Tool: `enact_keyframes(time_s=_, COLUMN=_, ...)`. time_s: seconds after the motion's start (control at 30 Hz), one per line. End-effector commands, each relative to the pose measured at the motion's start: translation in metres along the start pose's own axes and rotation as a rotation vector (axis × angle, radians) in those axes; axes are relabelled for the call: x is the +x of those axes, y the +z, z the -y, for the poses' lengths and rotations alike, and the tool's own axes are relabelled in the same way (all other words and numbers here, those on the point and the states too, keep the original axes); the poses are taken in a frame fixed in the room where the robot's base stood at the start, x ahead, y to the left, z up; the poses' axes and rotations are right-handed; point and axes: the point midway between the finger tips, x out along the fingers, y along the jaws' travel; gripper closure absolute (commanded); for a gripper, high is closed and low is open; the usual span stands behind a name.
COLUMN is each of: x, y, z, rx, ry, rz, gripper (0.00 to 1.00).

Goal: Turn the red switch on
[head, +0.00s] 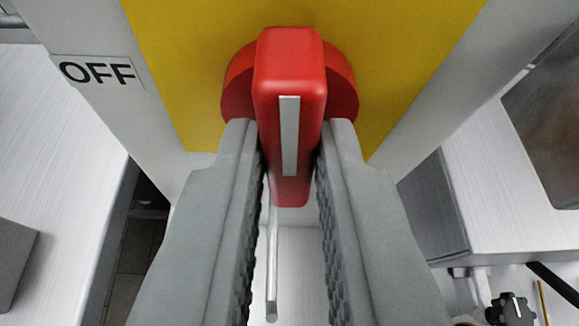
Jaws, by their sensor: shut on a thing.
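The red switch (289,75) is a rotary knob with a raised red handle and a grey stripe along its front. It sits on a yellow plate (400,60) on a pale box. The handle stands lengthwise, up and down in the picture. My gripper (288,150) has one grey finger on each side of the handle's lower part and is shut on it. The fingertips hide part of the round red base. An OFF label (97,71) is on the box to the left of the yellow plate. No ON label shows.
A pale metal surface (50,140) lies to the left, with a grey block (14,262) at its edge. Another metal counter (510,190) is at the right. A thin metal rod (271,265) hangs below the switch between my fingers. A black knob (511,309) shows at bottom right.

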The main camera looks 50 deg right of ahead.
Motion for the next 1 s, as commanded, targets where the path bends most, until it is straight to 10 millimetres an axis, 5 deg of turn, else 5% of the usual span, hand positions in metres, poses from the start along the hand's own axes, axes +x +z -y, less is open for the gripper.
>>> enact_keyframes(time_s=0.83, x=0.0005, y=0.0020, z=-0.0010, rx=0.119, ry=-0.049, rz=0.003, gripper=1.00)
enact_keyframes(time_s=0.87, x=0.0005, y=0.0020, z=-0.0010, rx=0.119, ry=-0.049, rz=0.003, gripper=0.80)
enact_keyframes(time_s=0.9, x=0.0005, y=0.0019, z=-0.0010, rx=0.119, ry=-0.049, rz=0.002, gripper=0.72)
enact_keyframes(time_s=1.0, x=0.0003, y=0.0014, z=-0.0010, rx=0.119, ry=-0.049, rz=0.002, gripper=0.64)
